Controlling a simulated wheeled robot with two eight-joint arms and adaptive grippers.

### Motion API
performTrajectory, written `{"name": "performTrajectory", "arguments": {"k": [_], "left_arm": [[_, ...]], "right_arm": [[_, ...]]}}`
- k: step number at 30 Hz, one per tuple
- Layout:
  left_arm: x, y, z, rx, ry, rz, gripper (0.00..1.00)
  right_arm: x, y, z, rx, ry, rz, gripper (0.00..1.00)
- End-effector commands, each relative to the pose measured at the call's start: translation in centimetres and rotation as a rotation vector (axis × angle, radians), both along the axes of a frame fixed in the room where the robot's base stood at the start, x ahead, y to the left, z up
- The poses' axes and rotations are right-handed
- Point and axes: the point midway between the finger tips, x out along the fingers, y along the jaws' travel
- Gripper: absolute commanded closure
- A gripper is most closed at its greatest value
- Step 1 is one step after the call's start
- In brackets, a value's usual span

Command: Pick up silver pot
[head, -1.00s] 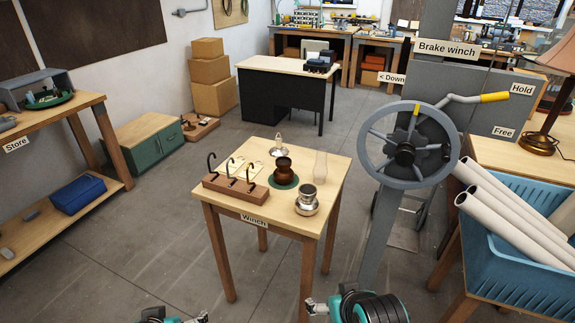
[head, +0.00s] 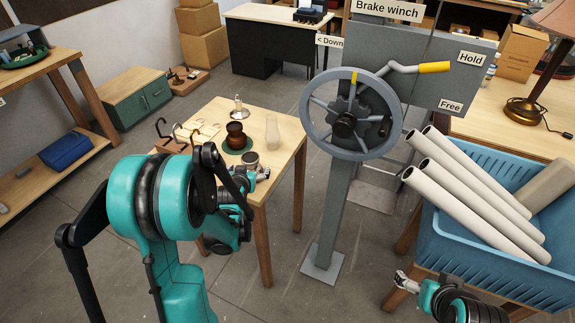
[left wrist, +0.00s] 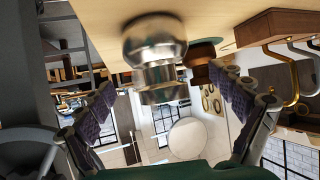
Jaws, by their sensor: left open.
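The silver pot (head: 250,160) stands on the front right of the small wooden table (head: 279,160); my left arm hides its lower part in the head view. In the left wrist view the silver pot (left wrist: 155,62) shows large and inverted, beyond the fingers and roughly centred between them. My left gripper (left wrist: 163,112) is open and empty, its dark ridged fingers spread apart on both sides. In the head view it is mostly hidden behind my arm, close to the pot. My right gripper (head: 403,282) shows small at the lower right, its jaws unclear.
A brown pot (head: 236,136) on a green mat, a clear glass chimney (head: 272,132) and a rack of hooks (head: 172,145) share the table. The brake winch wheel (head: 346,115) stands to the right. A blue crate (head: 485,255) of pale tubes is farther right.

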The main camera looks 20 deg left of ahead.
Motion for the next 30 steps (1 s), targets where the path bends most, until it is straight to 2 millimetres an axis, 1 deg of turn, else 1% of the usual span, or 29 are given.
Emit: {"name": "performTrajectory", "arguments": {"k": [6,11,18,20,22,27,29,30], "left_arm": [[1.7,0.8,-1.2,0.002,-0.005,0.003,0.06],[2.9,1.1,-1.8,0.002,-0.004,0.003,0.06],[5.9,2.1,-3.5,0.003,-0.003,0.003,0.06],[6.5,2.3,-3.7,0.003,-0.003,0.003,0.06],[6.8,2.3,-3.8,0.002,-0.004,0.002,0.06],[6.7,2.3,-3.7,0.002,-0.004,0.002,0.06],[6.7,2.3,-3.7,0.002,-0.004,0.002,0.21],[6.7,2.3,-3.7,0.002,-0.004,0.002,0.32]], "right_arm": [[0.0,0.0,-0.6,0.000,0.000,0.000,0.11],[0.0,0.0,-1.0,0.000,0.000,0.000,0.11],[0.0,0.0,-2.3,0.000,0.000,0.000,0.11],[0.0,0.0,-2.5,0.000,0.000,0.000,0.11],[0.0,0.0,-2.5,0.000,0.000,0.000,0.11],[0.0,0.0,-2.4,0.000,0.000,0.000,0.11],[0.0,0.0,-2.4,0.000,0.000,0.000,0.11],[0.0,0.0,-2.4,0.000,0.000,0.000,0.11]]}}
